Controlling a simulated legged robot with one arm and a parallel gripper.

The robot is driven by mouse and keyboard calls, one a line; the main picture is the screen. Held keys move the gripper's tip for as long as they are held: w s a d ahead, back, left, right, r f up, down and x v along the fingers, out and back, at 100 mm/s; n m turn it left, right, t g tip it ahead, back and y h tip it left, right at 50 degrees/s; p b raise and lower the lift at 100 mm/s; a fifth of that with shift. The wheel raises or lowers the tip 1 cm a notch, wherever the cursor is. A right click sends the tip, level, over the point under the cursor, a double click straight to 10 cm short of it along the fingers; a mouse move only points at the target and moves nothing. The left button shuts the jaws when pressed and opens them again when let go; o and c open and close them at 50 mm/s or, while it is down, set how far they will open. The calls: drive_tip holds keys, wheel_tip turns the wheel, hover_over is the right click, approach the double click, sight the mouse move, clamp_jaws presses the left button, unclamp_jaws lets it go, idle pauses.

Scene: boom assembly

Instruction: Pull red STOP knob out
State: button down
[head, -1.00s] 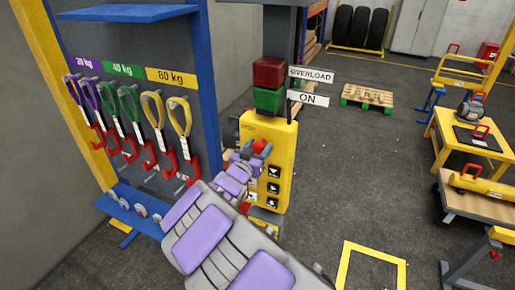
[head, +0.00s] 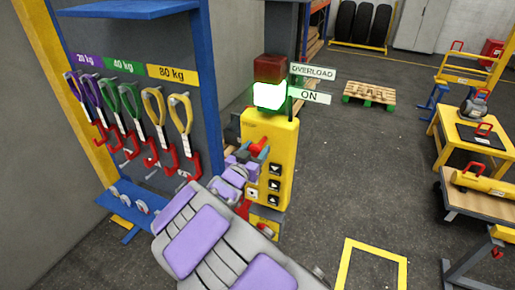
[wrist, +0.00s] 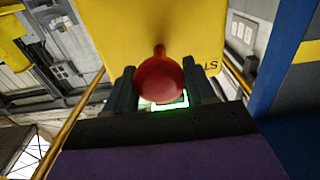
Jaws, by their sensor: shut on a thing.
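A stem runs from the knob to the box face. The green ON lamp (head: 269,95) on top of the box is lit bright. The red OVERLOAD lamp (head: 269,68) above it is dark.
A blue rack (head: 207,80) with hanging slings labelled 20, 40 and 80 kg stands left of the box. A yellow floor frame (head: 374,244) lies at the front right. Work tables (head: 470,138) stand at the right, with open floor between.

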drive_tip(key=shift+a, duration=0.1)
drive_tip(key=c, duration=0.8)
unclamp_jaws()
drive_tip(key=o, duration=0.3)
drive_tip(key=shift+s+a+r, duration=0.1)
drive_tip(key=shift+s+a, duration=0.1)
drive_tip(key=shift+s, duration=0.05)
drive_tip(key=shift+w, duration=0.15)
drive_tip(key=shift+s, duration=0.55)
drive_tip(key=v, duration=0.5)
drive_tip(key=b+v, duration=0.1)
drive_tip(key=v, duration=1)
drive_tip(key=shift+s+a, duration=0.15)
drive_tip(key=shift+a, duration=0.2)
